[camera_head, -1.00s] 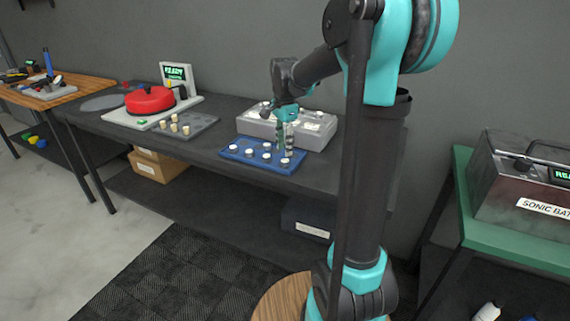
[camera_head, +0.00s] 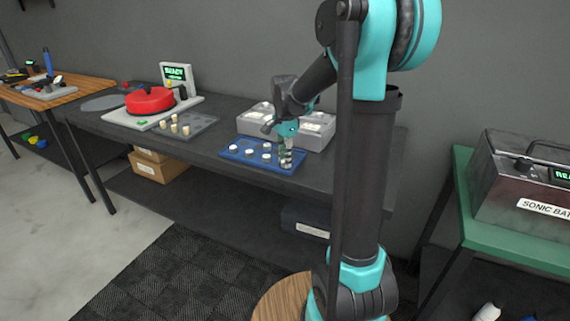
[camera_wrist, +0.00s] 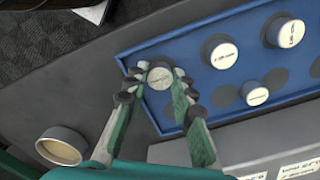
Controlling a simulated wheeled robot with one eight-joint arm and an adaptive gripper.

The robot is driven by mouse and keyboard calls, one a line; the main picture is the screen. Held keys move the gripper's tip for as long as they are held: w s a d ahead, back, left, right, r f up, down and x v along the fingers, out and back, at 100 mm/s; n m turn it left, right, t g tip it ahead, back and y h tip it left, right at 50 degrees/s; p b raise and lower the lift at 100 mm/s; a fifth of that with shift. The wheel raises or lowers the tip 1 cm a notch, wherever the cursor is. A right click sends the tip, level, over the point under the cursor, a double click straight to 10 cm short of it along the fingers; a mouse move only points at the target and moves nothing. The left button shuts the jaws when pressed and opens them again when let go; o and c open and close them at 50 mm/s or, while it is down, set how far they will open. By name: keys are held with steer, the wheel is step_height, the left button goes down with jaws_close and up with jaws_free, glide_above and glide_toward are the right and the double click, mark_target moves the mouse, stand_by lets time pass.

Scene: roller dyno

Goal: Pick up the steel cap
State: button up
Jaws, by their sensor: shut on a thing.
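My gripper (camera_wrist: 160,80) is shut on a small round cap with a greyish, metallic-looking top, the steel cap (camera_wrist: 160,77). The fingertips press it from both sides; its lettering is too small to read. It is over the near-edge part of the blue tray (camera_wrist: 140,38), and I cannot tell whether it is clear of the tray. In the head view my gripper (camera_head: 286,158) is low at the tray's right end, and the fingers largely hide the cap there. The blue tray (camera_head: 232,160) lies on the dark bench.
Several paler caps stand on the tray, one close by (camera_wrist: 220,52). A grey box (camera_head: 258,122) stands behind the tray. A grey tray with pale pegs (camera_head: 200,122) and a red round device (camera_head: 149,100) are to the left. A green table (camera_head: 520,245) is right.

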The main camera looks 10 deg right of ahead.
steer(key=shift+r, duration=0.15)
step_height(320, 180, up, 20)
steer(key=shift+f, duration=0.1)
stand_by(0.4)
